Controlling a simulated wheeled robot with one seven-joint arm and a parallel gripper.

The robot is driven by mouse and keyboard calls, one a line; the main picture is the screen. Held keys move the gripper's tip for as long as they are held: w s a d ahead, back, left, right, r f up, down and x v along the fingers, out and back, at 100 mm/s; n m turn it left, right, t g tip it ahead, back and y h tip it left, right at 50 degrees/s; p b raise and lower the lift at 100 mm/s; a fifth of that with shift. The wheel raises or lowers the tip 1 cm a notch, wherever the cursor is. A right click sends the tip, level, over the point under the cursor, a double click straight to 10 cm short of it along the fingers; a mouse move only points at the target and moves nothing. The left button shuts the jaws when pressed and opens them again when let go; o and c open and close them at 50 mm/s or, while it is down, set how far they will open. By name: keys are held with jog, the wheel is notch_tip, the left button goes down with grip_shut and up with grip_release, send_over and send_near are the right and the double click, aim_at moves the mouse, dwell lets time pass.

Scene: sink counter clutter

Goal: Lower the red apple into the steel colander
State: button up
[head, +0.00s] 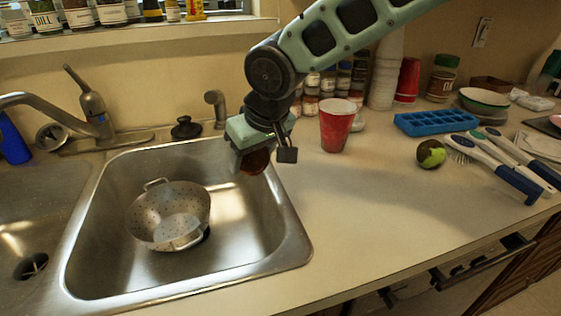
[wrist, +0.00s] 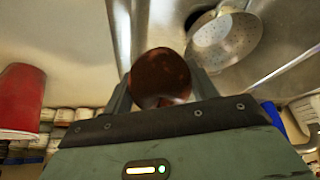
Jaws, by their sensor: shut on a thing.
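The red apple (head: 254,162) is dark red and held in my gripper (head: 262,163), above the right rim of the sink. In the wrist view the apple (wrist: 160,77) sits between the two fingers of my gripper (wrist: 161,85), which is shut on it. The steel colander (head: 167,222) stands in the right sink basin, lower and to the left of my gripper. Its inside looks empty. It also shows in the wrist view at the upper right, the colander (wrist: 228,45) being apart from the apple.
A red cup (head: 337,128) stands on the counter just right of my gripper. The faucet (head: 92,108) is behind the sink at left. A blue tray (head: 436,122) and a green-brown fruit (head: 431,154) lie further right. The sink basin (head: 245,240) around the colander is clear.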

jog(key=a+f+p, duration=0.1)
jog(key=a+f, duration=0.2)
jog(key=a, duration=0.7)
jog(key=a+f, duration=0.3)
jog(key=a, duration=0.7)
jog(key=shift+a+f+p, duration=0.2)
jog(key=shift+f+p, duration=0.1)
jog(key=shift+p, duration=0.1)
jog(key=shift+w+a+p, duration=0.2)
jog(key=shift+w+p, duration=0.05)
jog(key=shift+p, duration=0.15)
jog(key=shift+f+b, duration=2.2)
jog(key=shift+f, duration=1.7)
jog(key=shift+f+b, duration=1.3)
jog(key=shift+f, duration=1.05)
